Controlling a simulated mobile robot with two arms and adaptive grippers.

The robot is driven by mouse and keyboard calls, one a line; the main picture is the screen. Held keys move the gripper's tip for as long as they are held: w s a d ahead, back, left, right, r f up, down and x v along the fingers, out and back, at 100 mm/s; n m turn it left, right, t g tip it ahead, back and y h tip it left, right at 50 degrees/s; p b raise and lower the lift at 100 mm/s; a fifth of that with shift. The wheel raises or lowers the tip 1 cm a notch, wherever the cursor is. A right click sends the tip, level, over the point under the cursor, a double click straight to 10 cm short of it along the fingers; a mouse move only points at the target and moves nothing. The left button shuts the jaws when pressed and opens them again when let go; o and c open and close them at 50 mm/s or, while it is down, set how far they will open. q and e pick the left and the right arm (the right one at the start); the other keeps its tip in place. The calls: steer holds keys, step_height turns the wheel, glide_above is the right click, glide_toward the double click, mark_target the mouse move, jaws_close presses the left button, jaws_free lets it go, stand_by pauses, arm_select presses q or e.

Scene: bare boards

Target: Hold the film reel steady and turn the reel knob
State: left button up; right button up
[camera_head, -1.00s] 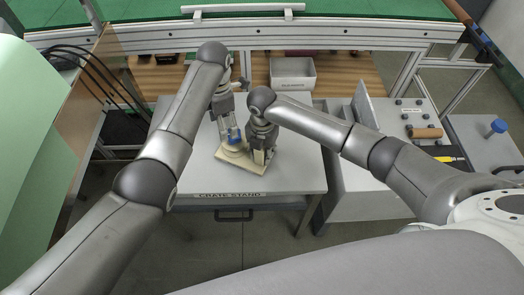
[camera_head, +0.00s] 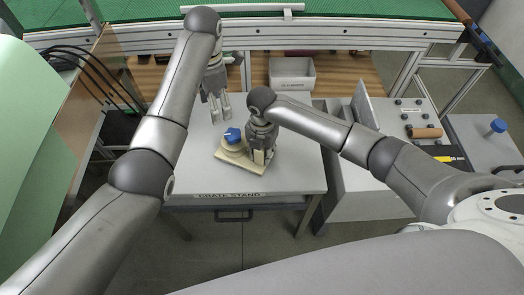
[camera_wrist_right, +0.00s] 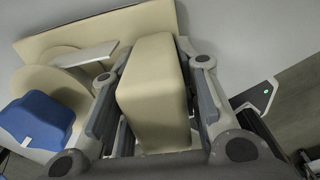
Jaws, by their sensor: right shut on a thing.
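The film reel (camera_head: 231,152) is a cream plate with a round disc and an upright block, lying on the grey crate stand (camera_head: 300,180). The blue reel knob (camera_head: 233,135) sits on top of the disc and also shows at the left of the right wrist view (camera_wrist_right: 38,122). My right gripper (camera_head: 262,157) is shut on the reel's cream block (camera_wrist_right: 152,90), with one finger on each side. My left gripper (camera_head: 220,109) is open and empty above the stand, behind the knob and apart from it. Its two fingers point down.
A white bin (camera_head: 292,74) stands on the wooden shelf behind the stand. A grey upright panel (camera_head: 366,110) and a board with several dark knobs (camera_head: 412,112) are at the right. The stand's top is clear around the reel.

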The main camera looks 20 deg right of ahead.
arm_select(q)
steer(key=shift+o, duration=0.4)
steer(key=shift+s+d+r, duration=0.2)
steer(key=shift+d+r, duration=0.55)
steer(key=shift+r, duration=0.05)
steer(key=m+t+h, duration=0.2)
steer(key=m+h, duration=0.7)
steer(key=m, duration=2.7)
glide_toward(232, 134)
steer(key=x, duration=0.8)
steer(key=shift+w+d+f, duration=0.15)
steer(key=shift+d+f, duration=0.1)
steer(key=shift+f, duration=0.05)
